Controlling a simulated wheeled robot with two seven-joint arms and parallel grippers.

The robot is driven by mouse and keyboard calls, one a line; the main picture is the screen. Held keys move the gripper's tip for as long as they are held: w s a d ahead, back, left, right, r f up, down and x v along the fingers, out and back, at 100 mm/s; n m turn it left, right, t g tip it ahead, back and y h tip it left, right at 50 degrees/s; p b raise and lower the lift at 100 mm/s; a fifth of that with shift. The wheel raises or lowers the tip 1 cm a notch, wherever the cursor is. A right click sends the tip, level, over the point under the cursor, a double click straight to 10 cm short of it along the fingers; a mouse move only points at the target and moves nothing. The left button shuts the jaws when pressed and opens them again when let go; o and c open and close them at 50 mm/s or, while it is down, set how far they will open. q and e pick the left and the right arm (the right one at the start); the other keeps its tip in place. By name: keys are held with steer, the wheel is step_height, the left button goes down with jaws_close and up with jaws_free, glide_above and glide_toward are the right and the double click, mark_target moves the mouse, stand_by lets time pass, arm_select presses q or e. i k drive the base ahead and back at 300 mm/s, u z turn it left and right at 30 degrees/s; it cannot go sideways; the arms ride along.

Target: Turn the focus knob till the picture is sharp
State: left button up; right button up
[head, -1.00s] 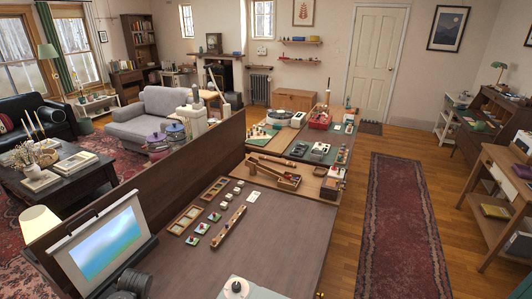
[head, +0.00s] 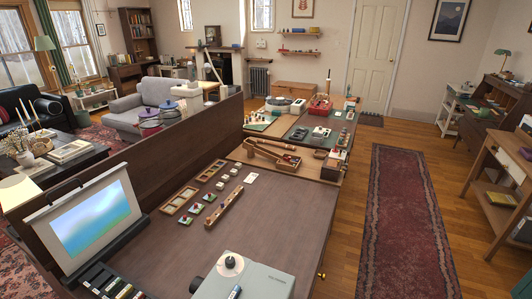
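A pale grey-green projector (head: 262,278) stands at the near edge of the dark table, cut off by the bottom of the head view. A round white disc with a dark centre (head: 231,262) sits on its top. A black round part, which looks like the lens (head: 196,284), sticks out on its left side. I cannot tell which part is the focus knob. A white screen (head: 88,222) stands at the left. Its picture is a soft blur of blue and green with no clear edges. Neither of my grippers is in view.
A rack of slim items (head: 112,287) lies below the screen. Wooden trays (head: 180,201), small coloured pieces and a long wooden strip (head: 224,209) lie mid-table. A tall brown partition (head: 150,150) runs along the table's left side. The table right of the strip is clear.

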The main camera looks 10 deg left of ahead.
mark_target(231, 262)
steer(key=u, duration=2.4)
steer(key=k, duration=1.25)
steer(key=z, duration=0.55)
steer(key=i, duration=0.5)
steer(key=u, duration=0.05)
